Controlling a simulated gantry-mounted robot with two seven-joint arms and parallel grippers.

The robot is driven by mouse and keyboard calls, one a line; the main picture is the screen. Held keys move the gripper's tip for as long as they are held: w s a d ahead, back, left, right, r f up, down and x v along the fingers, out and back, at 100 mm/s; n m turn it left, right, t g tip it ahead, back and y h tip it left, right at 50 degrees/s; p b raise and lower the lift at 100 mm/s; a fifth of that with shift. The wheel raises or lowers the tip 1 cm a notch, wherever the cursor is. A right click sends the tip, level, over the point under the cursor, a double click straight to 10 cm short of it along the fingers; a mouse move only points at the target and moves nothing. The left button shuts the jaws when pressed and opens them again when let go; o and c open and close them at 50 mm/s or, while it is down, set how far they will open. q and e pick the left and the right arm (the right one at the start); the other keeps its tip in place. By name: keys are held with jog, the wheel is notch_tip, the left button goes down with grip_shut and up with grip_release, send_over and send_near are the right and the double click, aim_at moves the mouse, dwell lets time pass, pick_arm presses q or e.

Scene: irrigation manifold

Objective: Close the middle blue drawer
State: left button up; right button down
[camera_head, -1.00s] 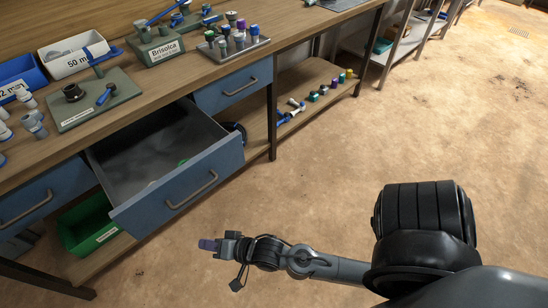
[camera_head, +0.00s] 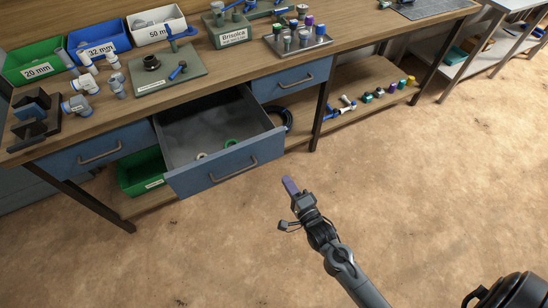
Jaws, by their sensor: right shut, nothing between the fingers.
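The middle blue drawer (camera_head: 222,167) is pulled out from under the wooden workbench. Its front panel has a grey bar handle (camera_head: 233,171). A green ring (camera_head: 231,143) and a pale ring (camera_head: 201,156) lie inside it. My right gripper (camera_head: 290,185) is shut and empty, with purple fingertips. In the picture it is just right of and below the drawer front's right end, apart from it. My left gripper is not in view.
Blue drawers on the left (camera_head: 97,151) and right (camera_head: 291,80) are shut. A green bin (camera_head: 141,173) stands on the lower shelf beside the open drawer. Bins, boards and fittings cover the benchtop (camera_head: 215,90). The floor (camera_head: 440,190) in front is clear.

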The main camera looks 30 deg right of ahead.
aim_at(268, 151)
jog(key=w+b, duration=0.1)
jog(key=w, duration=0.2)
jog(key=w+b, duration=0.1)
jog(key=w, duration=0.3)
jog(key=w+d+b, duration=0.1)
jog(key=w, duration=0.2)
jog(key=shift+w, duration=0.7)
jog(key=shift+w+d, duration=0.1)
jog(key=shift+w, duration=0.05)
